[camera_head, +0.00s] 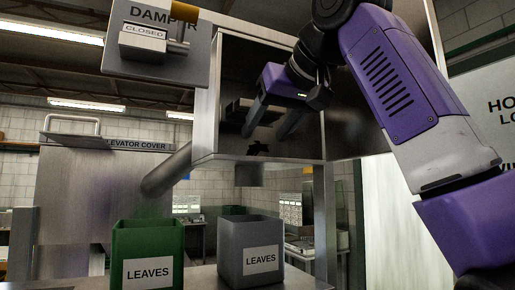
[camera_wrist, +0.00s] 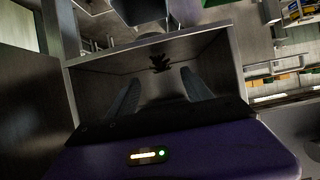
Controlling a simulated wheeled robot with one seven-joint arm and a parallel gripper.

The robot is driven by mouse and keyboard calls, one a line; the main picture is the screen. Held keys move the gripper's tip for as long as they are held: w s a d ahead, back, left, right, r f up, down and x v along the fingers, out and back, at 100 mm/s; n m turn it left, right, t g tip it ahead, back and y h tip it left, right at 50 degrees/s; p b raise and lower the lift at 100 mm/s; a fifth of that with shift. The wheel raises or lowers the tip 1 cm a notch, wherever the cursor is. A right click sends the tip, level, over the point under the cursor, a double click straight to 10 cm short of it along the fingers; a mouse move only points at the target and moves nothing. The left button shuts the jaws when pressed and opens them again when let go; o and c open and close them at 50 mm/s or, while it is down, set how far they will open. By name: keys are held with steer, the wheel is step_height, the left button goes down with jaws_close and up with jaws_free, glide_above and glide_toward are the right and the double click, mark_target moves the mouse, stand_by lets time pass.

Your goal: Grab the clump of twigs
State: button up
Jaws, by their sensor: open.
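The clump of twigs (camera_head: 258,149) is a small dark shape low inside the open metal box (camera_head: 205,120). In the wrist view the clump (camera_wrist: 160,62) lies ahead of my fingers, a little right of the middle between them. My gripper (camera_head: 265,132) reaches into the box, with its two grey fingers apart and nothing between them. In the wrist view the gripper (camera_wrist: 155,90) is open, its fingertips short of the clump. The clump's underside and how it rests are too dark to tell.
The box walls (camera_wrist: 225,50) stand close around my fingers. A damper plate (camera_head: 155,50) marked CLOSED hangs at upper left. A green LEAVES bin (camera_head: 148,240) and a grey LEAVES bin (camera_head: 250,235) stand below. An elevator cover (camera_head: 100,195) is at left.

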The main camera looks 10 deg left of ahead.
mark_target(257, 143)
steer(key=shift+p+x, duration=0.95)
steer(key=shift+x, duration=1.45)
steer(key=shift+s+a+f, duration=0.1)
steer(key=shift+s, duration=0.15)
jaws_close()
